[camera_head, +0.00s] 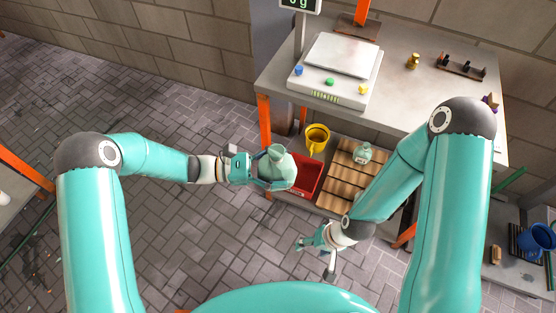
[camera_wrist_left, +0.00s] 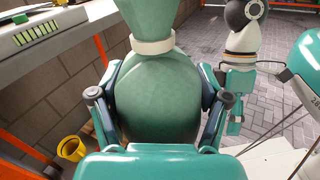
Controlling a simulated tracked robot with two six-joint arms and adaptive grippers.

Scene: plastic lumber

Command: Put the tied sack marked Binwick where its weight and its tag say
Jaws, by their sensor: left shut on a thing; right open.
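A pale green tied sack (camera_head: 277,167) is held in my left gripper (camera_head: 272,170), in front of the table and above a red bin. In the left wrist view the sack (camera_wrist_left: 158,95) fills the space between the fingers, upright, with a pale band round its neck; no readable name or tag shows. My right gripper (camera_head: 316,247) is open and empty, low in front of the shelf. The scale (camera_head: 335,70) on the table has an empty plate, and its display (camera_head: 299,3) reads 0 g. Another small pale green sack (camera_head: 362,154) sits on the slatted wooden board.
Below the tabletop are the red bin (camera_head: 307,176), a yellow bucket (camera_head: 317,138) and the slatted board (camera_head: 345,178). A brass weight (camera_head: 412,61) and a dark rack (camera_head: 461,66) stand on the table. A blue bucket (camera_head: 537,240) is at the far right.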

